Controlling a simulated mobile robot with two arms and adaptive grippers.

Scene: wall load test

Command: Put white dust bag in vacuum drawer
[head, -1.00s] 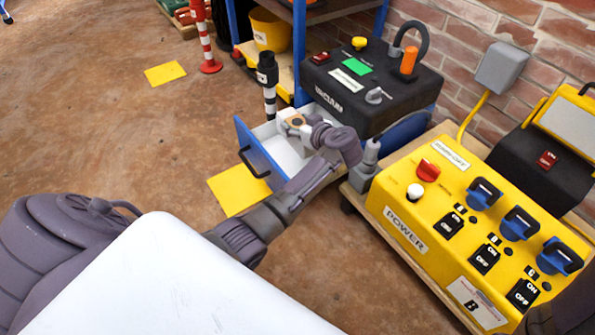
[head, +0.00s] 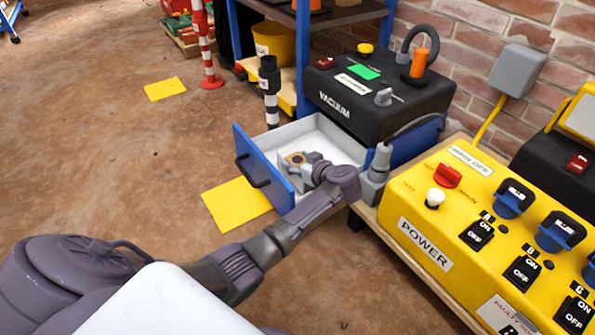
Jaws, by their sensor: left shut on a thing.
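The vacuum (head: 375,95) is a black-topped, blue-based unit by the wall. Its drawer (head: 262,172), with a blue front, dark handle and white inside, stands pulled out towards the left. My left gripper (head: 306,165) is inside the drawer outline, near the blue front. It is shut on the dust bag (head: 295,159), of which a small tan piece with a hole shows. The rest of the bag is hidden or blends with the white drawer. I cannot tell whether the bag touches the drawer floor. My right gripper is not in view.
A yellow power box (head: 440,215) with switches and blue plugs stands on a wooden platform at right. A black-and-white post (head: 270,92) stands behind the drawer. Yellow floor sheets (head: 236,203) lie at left, where the brown floor is mostly clear.

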